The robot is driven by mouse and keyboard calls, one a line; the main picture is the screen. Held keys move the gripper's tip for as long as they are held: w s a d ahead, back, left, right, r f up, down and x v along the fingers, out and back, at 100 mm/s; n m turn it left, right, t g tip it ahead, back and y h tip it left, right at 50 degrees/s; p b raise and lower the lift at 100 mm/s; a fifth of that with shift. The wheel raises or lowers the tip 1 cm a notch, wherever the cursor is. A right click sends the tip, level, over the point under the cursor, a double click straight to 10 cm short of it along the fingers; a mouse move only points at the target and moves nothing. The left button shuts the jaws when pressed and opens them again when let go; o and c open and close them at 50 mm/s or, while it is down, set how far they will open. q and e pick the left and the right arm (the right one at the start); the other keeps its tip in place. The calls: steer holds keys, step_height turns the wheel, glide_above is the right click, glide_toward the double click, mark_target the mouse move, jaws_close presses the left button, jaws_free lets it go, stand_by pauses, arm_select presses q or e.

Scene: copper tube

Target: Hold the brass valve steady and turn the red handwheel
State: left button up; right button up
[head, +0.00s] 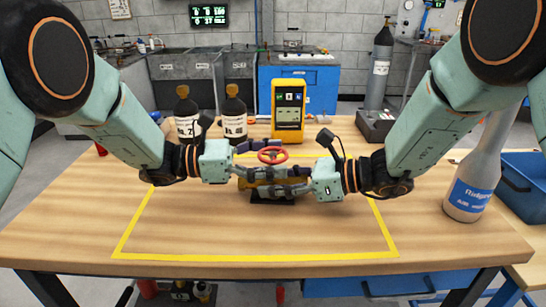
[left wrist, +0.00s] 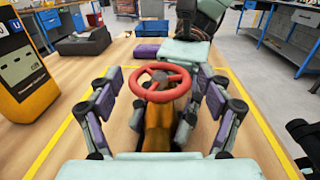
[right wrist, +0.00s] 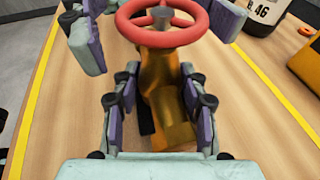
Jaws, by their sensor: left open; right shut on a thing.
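The brass valve (right wrist: 168,95) stands on the table inside the yellow outline, on a small dark base. Its red handwheel (head: 272,155) sits on top; the wheel also shows in the left wrist view (left wrist: 160,83). My right gripper (head: 285,190) is shut on the valve's brass body, low down; its fingers lie either side of the body in the right wrist view (right wrist: 165,110). My left gripper (head: 262,170) is open at the valve, its fingers (left wrist: 160,100) spread either side of the handwheel and apart from its rim. Part of the brass body is hidden behind the fingers in the head view.
Two dark bottles (head: 187,115) and a yellow meter (head: 288,105) stand behind the outline. A grey-white bottle (head: 472,180) stands at the right, near a blue bin (head: 525,185). A dark grey box (head: 375,125) is at the back right. The front table area is clear.

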arm_select(q)
steer(key=shift+c, duration=0.3)
steer(key=c, duration=1.1)
steer(key=shift+n+t+y, duration=0.4)
steer(key=shift+n+t, duration=0.9)
steer(key=shift+t, duration=0.7)
steer(key=shift+n+t+y, duration=0.4)
steer(key=shift+n+t, duration=0.4)
steer(key=shift+t, duration=0.4)
steer(key=o, duration=1.2)
steer(key=shift+c, duration=0.2)
